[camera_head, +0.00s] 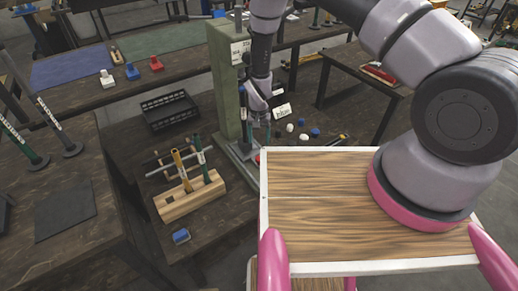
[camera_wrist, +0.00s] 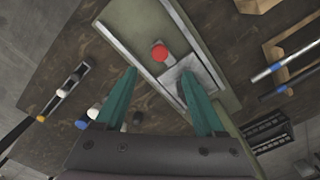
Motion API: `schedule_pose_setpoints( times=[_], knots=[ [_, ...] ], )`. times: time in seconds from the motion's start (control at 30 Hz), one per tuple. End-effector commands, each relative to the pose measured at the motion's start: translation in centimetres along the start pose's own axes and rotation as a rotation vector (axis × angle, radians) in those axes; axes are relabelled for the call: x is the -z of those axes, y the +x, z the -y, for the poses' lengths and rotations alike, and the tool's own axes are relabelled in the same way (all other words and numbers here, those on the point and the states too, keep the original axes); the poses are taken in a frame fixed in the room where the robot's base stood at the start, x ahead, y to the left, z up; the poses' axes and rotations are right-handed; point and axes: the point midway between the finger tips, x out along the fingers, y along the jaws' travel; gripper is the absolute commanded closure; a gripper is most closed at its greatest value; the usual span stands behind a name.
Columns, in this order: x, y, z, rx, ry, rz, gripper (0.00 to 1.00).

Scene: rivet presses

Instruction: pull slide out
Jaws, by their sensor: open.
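The rivet press shows in the head view as a tall grey-green column (camera_head: 226,85) with a label, on a base at the table's edge. In the wrist view its green base (camera_wrist: 135,20) runs diagonally, with a bare metal slide plate (camera_wrist: 190,72) on it. A round red knob (camera_wrist: 159,51) stands by the slide plate. My gripper (camera_wrist: 159,71) is open, its teal fingers apart, with the knob just beyond and between the fingertips in the picture. Contact is not visible. In the head view my gripper (camera_head: 259,128) hangs beside the column, low over the base; the slide is mostly hidden there.
A wooden rack (camera_head: 190,196) with upright tools stands left of the press, with a blue piece (camera_head: 181,236) in front. A black crate (camera_head: 169,110) lies behind. Small white and blue pieces (camera_head: 302,132) lie right of the press.

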Motion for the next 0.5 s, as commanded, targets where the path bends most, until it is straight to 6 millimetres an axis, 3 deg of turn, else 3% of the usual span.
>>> schedule_pose_setpoints(
  times=[0.17, 0.5],
  knots=[
    [-0.1, 2.0, -0.1, -0.002, 0.001, 0.003, 0.29],
    [-0.1, 8.3, -0.1, -0.001, 0.000, 0.002, 0.29]
  ],
)
